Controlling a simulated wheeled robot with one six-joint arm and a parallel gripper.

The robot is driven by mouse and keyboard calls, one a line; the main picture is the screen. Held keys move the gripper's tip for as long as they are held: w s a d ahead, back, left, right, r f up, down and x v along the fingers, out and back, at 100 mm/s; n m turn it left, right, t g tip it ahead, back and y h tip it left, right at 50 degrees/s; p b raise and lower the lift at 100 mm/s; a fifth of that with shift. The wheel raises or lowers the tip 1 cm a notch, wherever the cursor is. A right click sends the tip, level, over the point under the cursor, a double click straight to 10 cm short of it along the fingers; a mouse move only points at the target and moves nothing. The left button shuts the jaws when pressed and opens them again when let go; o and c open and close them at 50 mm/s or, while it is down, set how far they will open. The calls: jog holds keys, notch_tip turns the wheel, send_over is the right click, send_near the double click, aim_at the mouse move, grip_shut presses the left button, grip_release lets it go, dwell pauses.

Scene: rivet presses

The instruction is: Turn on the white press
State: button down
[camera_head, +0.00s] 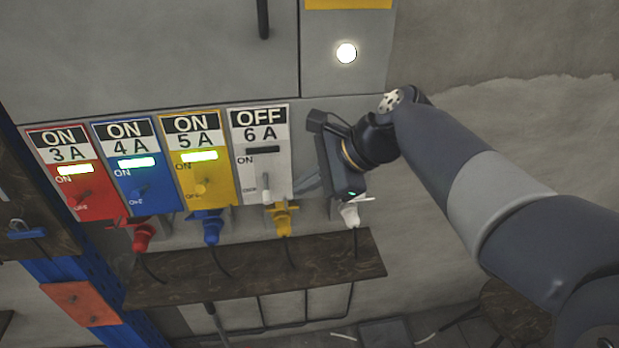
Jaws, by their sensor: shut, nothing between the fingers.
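The white press's switch panel (280,165) is marked OFF and 6 A, and its indicator strip is dark. Its small white lever (266,187) sits at the lower part of the panel and appears to point down. My gripper (307,184) is just right of the white panel, with its fingers toward the lever. The fingers are shut and empty, and appear apart from the lever. My gripper's body hides the wall right of the panel. No press itself is clearly in view.
Red (100,195), blue (155,190) and yellow (219,180) panels on the left read ON with lit strips. Red (143,236), blue (211,229), yellow (283,219) and white (350,213) plugs stick out below, above a brown board (255,268). Bare wall lies right.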

aim_at(267, 191)
jog(key=x, duration=0.6)
jog(key=shift+a+f, duration=0.2)
jog(key=shift+f, duration=0.05)
jog(key=shift+s+r+p, duration=0.1)
jog(key=shift+r+p, duration=0.6)
jog(key=shift+p, duration=0.5)
dwell(0.4)
jog(key=shift+r+p, duration=1.05)
jog(key=shift+p, duration=0.3)
jog(key=shift+r, duration=0.1)
